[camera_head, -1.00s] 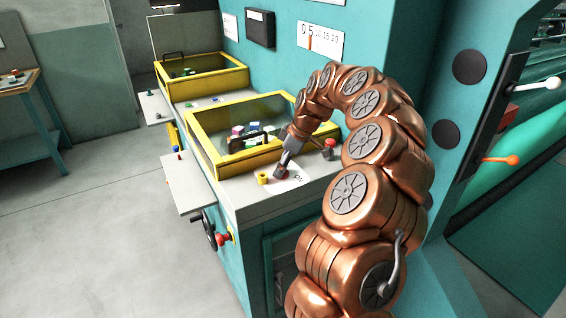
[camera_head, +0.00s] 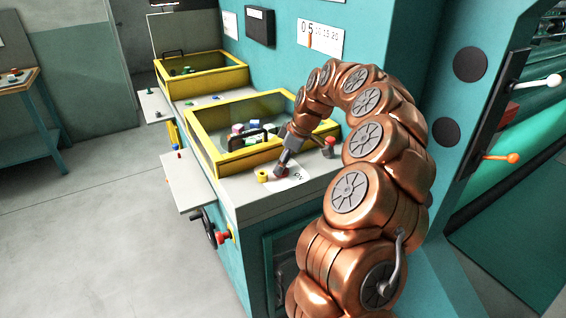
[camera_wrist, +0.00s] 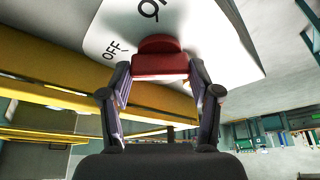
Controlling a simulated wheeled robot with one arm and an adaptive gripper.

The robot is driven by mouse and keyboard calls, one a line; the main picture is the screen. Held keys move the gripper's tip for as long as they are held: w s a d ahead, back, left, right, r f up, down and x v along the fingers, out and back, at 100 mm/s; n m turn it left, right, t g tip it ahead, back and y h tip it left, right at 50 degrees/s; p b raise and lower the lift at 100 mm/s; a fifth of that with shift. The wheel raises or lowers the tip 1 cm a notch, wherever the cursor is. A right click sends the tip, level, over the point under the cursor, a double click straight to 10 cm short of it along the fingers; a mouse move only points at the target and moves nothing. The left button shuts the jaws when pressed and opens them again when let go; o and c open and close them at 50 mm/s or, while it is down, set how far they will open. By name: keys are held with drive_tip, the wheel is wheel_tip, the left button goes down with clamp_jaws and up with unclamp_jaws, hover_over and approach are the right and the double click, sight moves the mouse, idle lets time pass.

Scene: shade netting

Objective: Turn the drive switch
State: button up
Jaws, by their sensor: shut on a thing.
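The drive switch is a red knob (camera_wrist: 158,62) on a white label plate (camera_wrist: 205,28) marked OFF and ON, filling the upper middle of the wrist view. My gripper (camera_wrist: 158,80) is shut on the red knob, one finger on each side of it. In the head view my gripper (camera_head: 284,166) reaches down to the label plate (camera_head: 294,178) on the grey worktop, and the red knob (camera_head: 281,172) is partly hidden by the fingers. I cannot tell exactly which mark the knob points to.
A yellow-framed bin (camera_head: 220,163) with a clear cover and small coloured blocks stands just behind. A yellow button (camera_head: 262,176) is left of the switch. A red-topped lever (camera_head: 329,147) stands to the right.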

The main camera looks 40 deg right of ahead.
drive_tip(key=shift+f+b, duration=0.15)
drive_tip(key=shift+b, duration=0.15)
drive_tip(key=m+b, duration=0.1)
drive_tip(key=b, duration=0.1)
drive_tip(key=m+h+b, duration=0.1)
drive_tip(key=b, duration=0.1)
drive_tip(key=shift+f+m+t, duration=0.25)
drive_tip(key=shift+m+t, duration=0.15)
drive_tip(key=m+h+b, duration=0.1)
drive_tip(key=m+b, duration=0.1)
drive_tip(key=b, duration=0.1)
drive_tip(key=m+h+b, duration=0.1)
drive_tip(key=m+b, duration=0.2)
drive_tip(key=shift+s+a+r+m, duration=0.1)
drive_tip(key=shift+m, duration=0.2)
drive_tip(key=m+h+b, duration=0.1)
drive_tip(key=m+b, duration=0.1)
drive_tip(key=m+h+b, duration=0.1)
drive_tip(key=m+b, duration=0.1)
drive_tip(key=m, duration=0.1)
drive_tip(key=shift+a+r, duration=0.1)
drive_tip(key=shift+a, duration=0.05)
drive_tip(key=shift+a+r+m+g+h+b, duration=0.1)
drive_tip(key=shift+m+g+h+b, duration=0.3)
drive_tip(key=shift+m, duration=0.65)
drive_tip(key=shift+r+m+g+h+b, duration=0.1)
drive_tip(key=shift+m+g+h+b, duration=0.1)
drive_tip(key=shift+m+b, duration=0.65)
drive_tip(key=shift+m, duration=0.4)
drive_tip(key=o, duration=1.1)
